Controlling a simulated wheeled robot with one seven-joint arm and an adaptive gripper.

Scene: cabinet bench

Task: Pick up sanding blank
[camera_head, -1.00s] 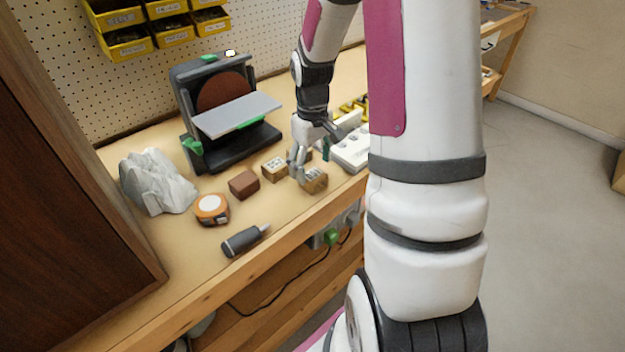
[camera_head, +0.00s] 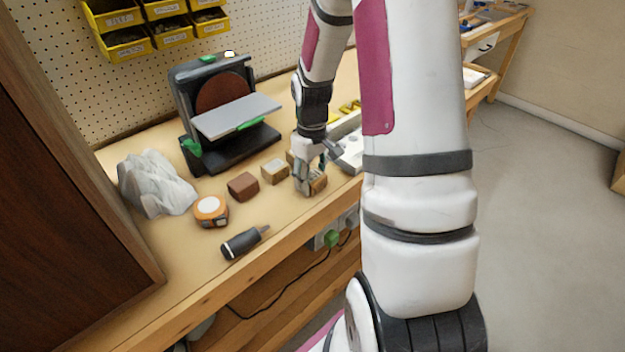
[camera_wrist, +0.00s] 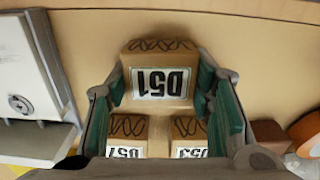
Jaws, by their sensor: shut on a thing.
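My gripper (camera_head: 308,184) is low over the bench near its front edge, shut on a wooden block (camera_head: 319,184). In the wrist view the gripper (camera_wrist: 161,82) has its green-padded fingers on either side of this block (camera_wrist: 160,56), which has a white label reading like D51 and dark squiggles along one edge. Two similar labelled blocks, a left one (camera_wrist: 127,128) and a right one (camera_wrist: 188,128), sit close by; their labels are partly cut off. In the head view another labelled block (camera_head: 275,171) stands left of my gripper. I cannot tell whether the held block touches the bench.
Left of the blocks are a brown block (camera_head: 243,186), an orange tape measure (camera_head: 211,210), a dark-handled tool (camera_head: 244,241) and a grey rock-like lump (camera_head: 156,184). A disc sander (camera_head: 225,110) stands behind. A white device (camera_head: 351,150) is right of my gripper.

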